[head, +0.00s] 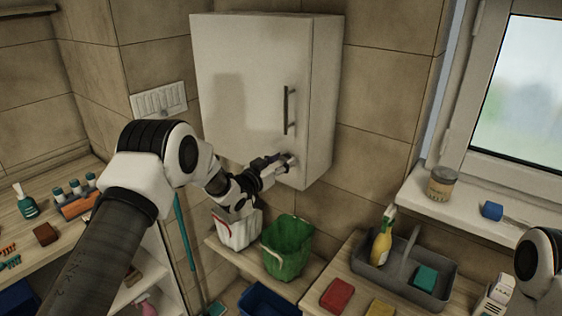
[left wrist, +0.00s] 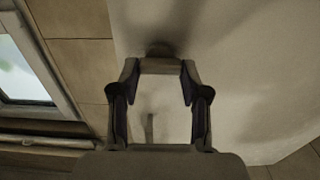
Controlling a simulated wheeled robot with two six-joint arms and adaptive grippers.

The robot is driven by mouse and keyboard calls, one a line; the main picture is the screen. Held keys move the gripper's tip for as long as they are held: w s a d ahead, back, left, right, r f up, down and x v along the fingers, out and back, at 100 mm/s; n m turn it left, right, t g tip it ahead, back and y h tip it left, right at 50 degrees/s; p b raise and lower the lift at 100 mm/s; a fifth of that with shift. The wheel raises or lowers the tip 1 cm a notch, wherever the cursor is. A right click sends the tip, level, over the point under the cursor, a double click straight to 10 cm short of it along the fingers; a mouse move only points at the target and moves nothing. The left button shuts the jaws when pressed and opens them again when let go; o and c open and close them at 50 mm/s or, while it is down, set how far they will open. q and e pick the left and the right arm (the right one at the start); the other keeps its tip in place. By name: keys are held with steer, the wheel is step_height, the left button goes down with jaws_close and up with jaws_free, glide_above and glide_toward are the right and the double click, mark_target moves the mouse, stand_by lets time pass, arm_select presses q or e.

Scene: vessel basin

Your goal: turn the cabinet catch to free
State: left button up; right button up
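A white wall cabinet (head: 236,75) hangs in the middle of the head view, its door closed, with a dark upright handle (head: 286,110). The catch (head: 291,162) is at the door's lower right, partly hidden by my left gripper (head: 281,163). In the left wrist view the catch (left wrist: 160,66) is a grey bar with a rounded piece behind it, lying crosswise between the fingertips of my left gripper (left wrist: 160,76). The fingers sit at both ends of the bar with no clear gap. Only part of my right arm shows at the right edge; its gripper is out of view.
Below the cabinet are a green bucket (head: 287,247) and a white container (head: 236,230) on a ledge. A grey caddy (head: 404,280) with a yellow bottle (head: 382,243) stands at lower right. A window (head: 520,90) is at right, shelves at left.

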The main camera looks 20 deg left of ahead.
arm_select(q)
steer(key=shift+f+m+b, duration=0.15)
steer(key=shift+m+b, duration=0.15)
steer(key=shift+b, duration=0.4)
steer(key=shift+s+d+f+m+b, duration=0.1)
steer(key=shift+m+b, duration=4.25)
steer(key=shift+b, duration=1.65)
steer(key=shift+d+f+m+b, duration=0.1)
steer(key=shift+m+b, duration=4.25)
steer(key=shift+b, duration=1.65)
steer(key=shift+r, duration=0.1)
steer(key=o, duration=1.1)
steer(key=shift+o, duration=0.2)
